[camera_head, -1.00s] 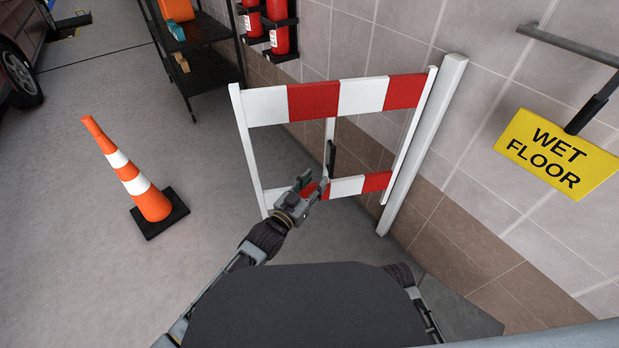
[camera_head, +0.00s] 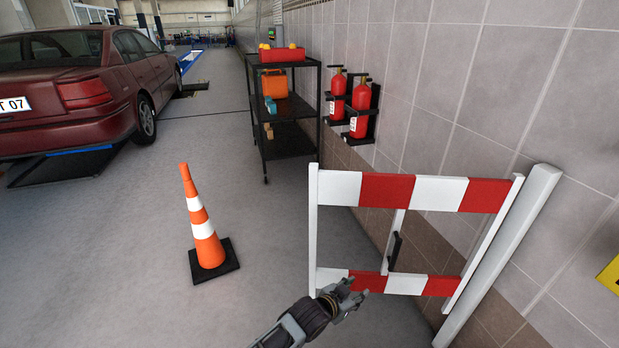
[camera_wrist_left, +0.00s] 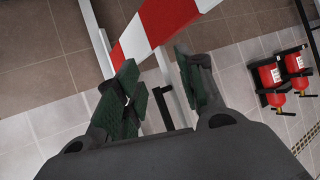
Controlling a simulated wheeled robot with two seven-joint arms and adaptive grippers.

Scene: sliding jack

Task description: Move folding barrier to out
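The folding barrier (camera_head: 413,191) is a white frame with red-and-white striped boards. It stands out from a white post (camera_head: 498,254) by the wall at the right. A dark upright handle (camera_head: 394,251) sits on its middle bar. My left gripper (camera_head: 352,296) is in front of the barrier's lower board, near its left end. In the left wrist view its fingers (camera_wrist_left: 160,85) are spread and empty, with the striped board (camera_wrist_left: 160,25) and the dark handle (camera_wrist_left: 166,100) beyond them. My right gripper is not in view.
An orange cone (camera_head: 203,226) stands on the floor left of the barrier. A black shelf cart (camera_head: 290,108) and red fire extinguishers (camera_head: 360,107) are behind it along the wall. A red car (camera_head: 85,85) is at the far left. Floor between cone and barrier is clear.

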